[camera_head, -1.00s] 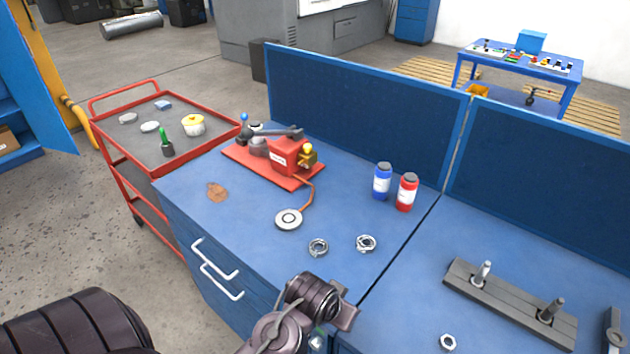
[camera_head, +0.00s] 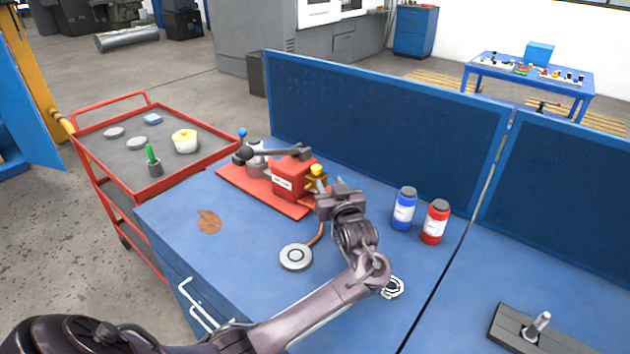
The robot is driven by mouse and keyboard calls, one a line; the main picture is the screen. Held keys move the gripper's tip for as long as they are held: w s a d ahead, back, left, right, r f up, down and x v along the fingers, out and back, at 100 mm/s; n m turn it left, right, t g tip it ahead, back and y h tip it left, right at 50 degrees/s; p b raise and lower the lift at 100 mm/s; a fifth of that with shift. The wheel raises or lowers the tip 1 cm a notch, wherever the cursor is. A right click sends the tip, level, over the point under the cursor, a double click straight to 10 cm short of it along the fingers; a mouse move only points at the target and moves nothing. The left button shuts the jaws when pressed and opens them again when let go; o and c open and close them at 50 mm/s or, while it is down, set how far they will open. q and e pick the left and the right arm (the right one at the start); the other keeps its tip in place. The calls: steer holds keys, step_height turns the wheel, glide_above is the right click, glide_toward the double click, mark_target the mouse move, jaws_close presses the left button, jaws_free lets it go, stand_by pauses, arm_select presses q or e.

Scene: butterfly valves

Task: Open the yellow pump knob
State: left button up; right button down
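The yellow pump knob (camera_head: 316,171) sits at the right end of the red pump body (camera_head: 287,180), which stands on a red base plate (camera_head: 235,181) on the blue workbench. My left gripper (camera_head: 332,196) is just right of and below the knob in the picture, close to it. Its fingers are small and seen partly from behind, so I cannot tell whether they are open or touch the knob. The gripper hides part of the pump's right end. My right gripper is not in view.
A hose runs from the pump to a round grey disc (camera_head: 296,257). A blue bottle (camera_head: 404,210) and a red bottle (camera_head: 434,223) stand right of my gripper. A metal nut (camera_head: 392,287) lies beside my forearm. A blue panel (camera_head: 380,130) stands behind.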

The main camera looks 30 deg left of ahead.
mark_target(318, 170)
arm_select(q)
steer(key=shift+n+y, duration=0.3)
steer(key=shift+y, duration=0.1)
steer(key=x, duration=0.4)
steer(key=f+x, duration=0.1)
steer(key=x, duration=0.2)
steer(key=shift+s+a+b, duration=0.1)
steer(key=shift+s+b, duration=0.1)
steer(key=shift+b, duration=0.1)
steer(key=shift+w+a, duration=0.35)
steer(key=shift+a, duration=0.05)
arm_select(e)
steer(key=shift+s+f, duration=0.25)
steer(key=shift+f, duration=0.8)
